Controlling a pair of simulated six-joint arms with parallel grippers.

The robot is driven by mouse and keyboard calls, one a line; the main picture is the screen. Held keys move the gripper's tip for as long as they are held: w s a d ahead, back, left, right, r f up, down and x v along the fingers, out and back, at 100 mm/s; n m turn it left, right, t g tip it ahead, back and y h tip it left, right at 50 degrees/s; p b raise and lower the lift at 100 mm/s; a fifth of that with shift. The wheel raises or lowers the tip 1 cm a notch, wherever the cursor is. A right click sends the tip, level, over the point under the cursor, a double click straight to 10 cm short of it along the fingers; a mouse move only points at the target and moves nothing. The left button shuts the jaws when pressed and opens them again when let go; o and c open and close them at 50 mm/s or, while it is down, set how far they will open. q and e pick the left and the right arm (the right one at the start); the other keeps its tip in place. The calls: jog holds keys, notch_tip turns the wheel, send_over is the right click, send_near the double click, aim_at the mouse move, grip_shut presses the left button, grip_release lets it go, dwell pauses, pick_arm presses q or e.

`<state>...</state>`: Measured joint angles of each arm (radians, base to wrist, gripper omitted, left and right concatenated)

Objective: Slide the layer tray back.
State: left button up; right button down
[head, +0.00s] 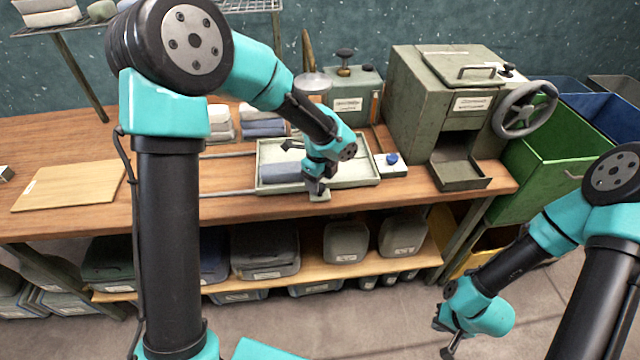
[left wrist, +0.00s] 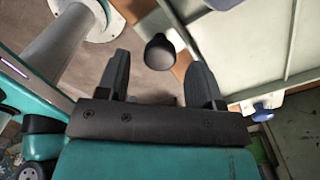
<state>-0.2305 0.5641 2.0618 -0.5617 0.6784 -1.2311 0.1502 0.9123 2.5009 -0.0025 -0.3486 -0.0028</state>
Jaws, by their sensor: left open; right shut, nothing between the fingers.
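The layer tray (head: 358,172) is a shallow pale grey-green tray on the wooden bench, with a folded grey-blue cloth (head: 281,172) in its left part. My left gripper (head: 317,190) is at the tray's front edge, pointing down. In the left wrist view my left gripper (left wrist: 158,62) is open, with a dark rounded knob (left wrist: 160,50) showing between its fingers. I cannot tell whether the fingers touch it. The tray (left wrist: 240,50) fills the upper right there. My right gripper (head: 449,338) is shut and empty, low over the floor, away from the bench.
Two metal rails (head: 225,192) run left from the tray along the bench (head: 225,210). A green press-like machine (head: 445,95) with a handwheel (head: 526,108) stands to the right. A small white box with a blue knob (head: 391,160) sits close to the tray's right end. Folded cloths (head: 262,125) lie behind.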

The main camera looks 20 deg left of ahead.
pick_arm(q)
jog(key=shift+f, duration=1)
grip_shut()
